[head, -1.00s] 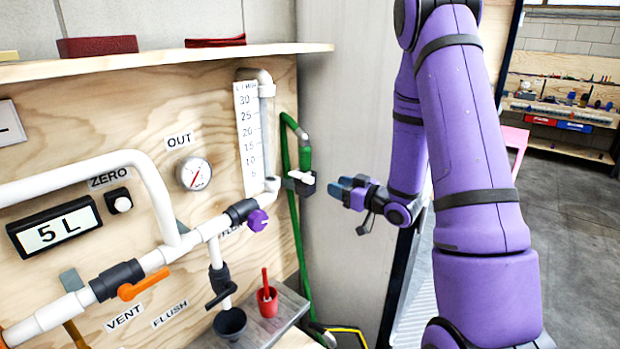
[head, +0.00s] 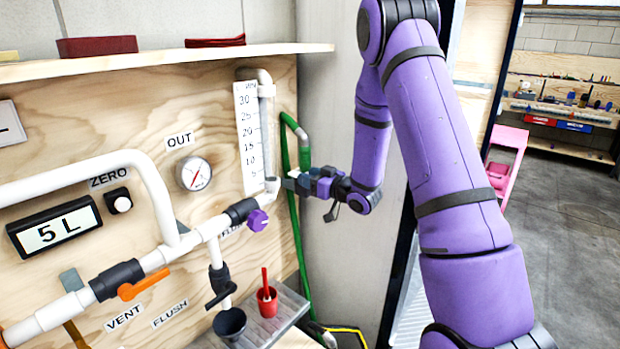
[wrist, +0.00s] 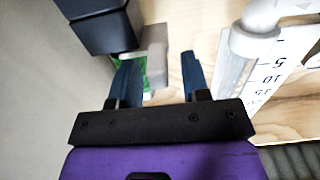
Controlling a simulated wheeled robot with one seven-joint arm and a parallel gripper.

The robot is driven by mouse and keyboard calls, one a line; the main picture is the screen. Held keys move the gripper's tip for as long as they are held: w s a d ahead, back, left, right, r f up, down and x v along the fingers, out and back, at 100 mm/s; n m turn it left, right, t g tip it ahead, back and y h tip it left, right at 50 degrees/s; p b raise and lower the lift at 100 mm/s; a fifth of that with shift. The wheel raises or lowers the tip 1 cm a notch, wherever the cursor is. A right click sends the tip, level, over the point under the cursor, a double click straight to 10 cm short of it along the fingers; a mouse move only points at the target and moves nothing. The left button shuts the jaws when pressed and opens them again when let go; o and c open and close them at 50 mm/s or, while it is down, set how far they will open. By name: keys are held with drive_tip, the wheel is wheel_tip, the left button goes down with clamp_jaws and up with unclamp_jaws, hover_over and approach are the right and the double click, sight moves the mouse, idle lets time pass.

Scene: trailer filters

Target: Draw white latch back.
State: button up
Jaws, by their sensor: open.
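The white latch (wrist: 157,52) sits at the dark fitting on the green hose. In the wrist view it shows pale, beside the left finger and in the gap between the two blue fingers. My gripper (wrist: 159,60) is open, with its fingers reaching around or just beside the latch; whether they touch it I cannot tell. In the head view my gripper (head: 299,183) is at the hose fitting and hides most of the latch.
The green hose (head: 293,232) runs down beside the panel edge. A white scale (head: 247,130), a pressure gauge (head: 194,174) and a purple knob (head: 257,220) are close on the left. A red cup (head: 267,303) stands on the ledge below. A dark block (wrist: 103,30) is beside the latch.

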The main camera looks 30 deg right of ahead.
clamp_jaws()
drive_tip(key=shift+s+a+f, duration=0.1)
drive_tip(key=shift+s+a, duration=0.1)
drive_tip(key=shift+a, duration=0.35)
drive_tip(key=shift+s+a, duration=0.2)
drive_tip(key=shift+a, duration=0.35)
unclamp_jaws()
drive_tip(key=shift+a, duration=0.1)
